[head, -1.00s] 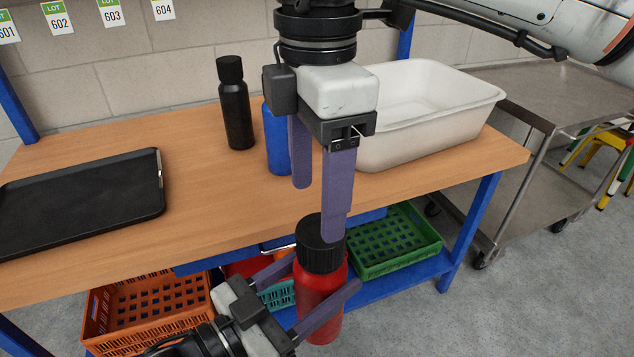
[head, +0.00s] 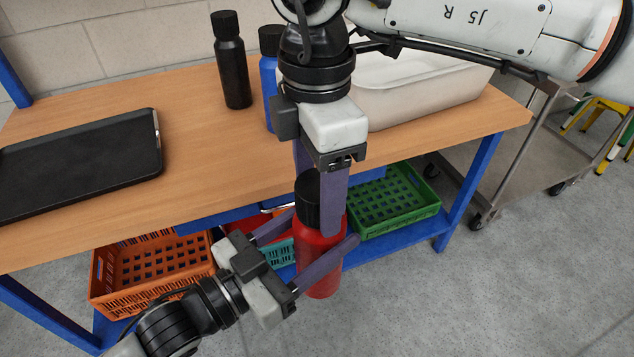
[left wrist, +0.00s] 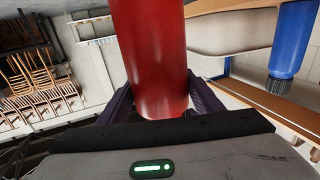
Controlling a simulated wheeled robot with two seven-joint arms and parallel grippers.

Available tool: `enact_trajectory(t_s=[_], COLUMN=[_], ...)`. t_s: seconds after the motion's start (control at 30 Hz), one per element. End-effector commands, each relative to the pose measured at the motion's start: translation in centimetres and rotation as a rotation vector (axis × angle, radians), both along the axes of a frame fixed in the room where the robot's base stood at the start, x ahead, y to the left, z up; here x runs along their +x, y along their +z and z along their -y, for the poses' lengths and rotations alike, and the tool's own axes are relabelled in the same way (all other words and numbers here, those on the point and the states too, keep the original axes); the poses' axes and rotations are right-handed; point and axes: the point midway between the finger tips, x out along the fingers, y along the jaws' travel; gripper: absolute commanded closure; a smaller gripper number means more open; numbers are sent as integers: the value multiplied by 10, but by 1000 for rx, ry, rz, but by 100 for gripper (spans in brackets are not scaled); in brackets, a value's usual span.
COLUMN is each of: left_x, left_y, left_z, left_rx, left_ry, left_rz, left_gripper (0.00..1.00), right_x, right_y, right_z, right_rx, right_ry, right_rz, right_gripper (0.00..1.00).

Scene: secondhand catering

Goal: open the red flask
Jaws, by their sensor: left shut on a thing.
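The red flask (head: 318,270) is upright in front of the workbench, with a black ribbed cap (head: 307,196) on top. My left gripper (head: 322,227) is shut around its body and holds it in the air. In the left wrist view the red body (left wrist: 155,55) stands between the two fingers. My right gripper (head: 316,205) points down from above, its fingers apart at the cap. One finger is beside and partly in front of the cap; the other's tip is hidden behind it. Whether they touch the cap I cannot tell.
On the workbench (head: 190,150) are a black tray (head: 80,160), a black flask (head: 233,70), a partly hidden blue flask (head: 268,85) and a white tub (head: 420,95). Below are an orange crate (head: 150,265) and a green crate (head: 395,205). A steel cart (head: 530,140) stands right.

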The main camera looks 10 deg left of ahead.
Motion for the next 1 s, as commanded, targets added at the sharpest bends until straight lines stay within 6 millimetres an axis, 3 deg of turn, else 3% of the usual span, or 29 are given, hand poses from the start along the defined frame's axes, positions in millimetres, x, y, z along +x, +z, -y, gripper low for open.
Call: enact_trajectory(t_s=[0.03, 0.2, 0.37, 0.47, 1.0], left_x=[0, 0, 0, 0, -1], left_y=[2, 2, 2, 2, 2], left_z=[0, 0, 1, 1, 1], left_rx=[-2, -2, -2, -2, -2], left_ry=[-1, -1, -2, -2, -3], left_rz=[4, 4, 5, 5, 7], left_gripper=[100, 100, 100, 100, 100], right_x=[0, 0, 0, 0, -1], right_y=[0, 0, 1, 0, 1], right_z=[0, 0, 0, 1, 4], right_rx=[0, 0, 0, 0, 2], right_ry=[0, 0, 63, 220, 1417], right_rz=[0, 0, 1, 1, 2], right_gripper=[49, 78, 78, 78, 78])
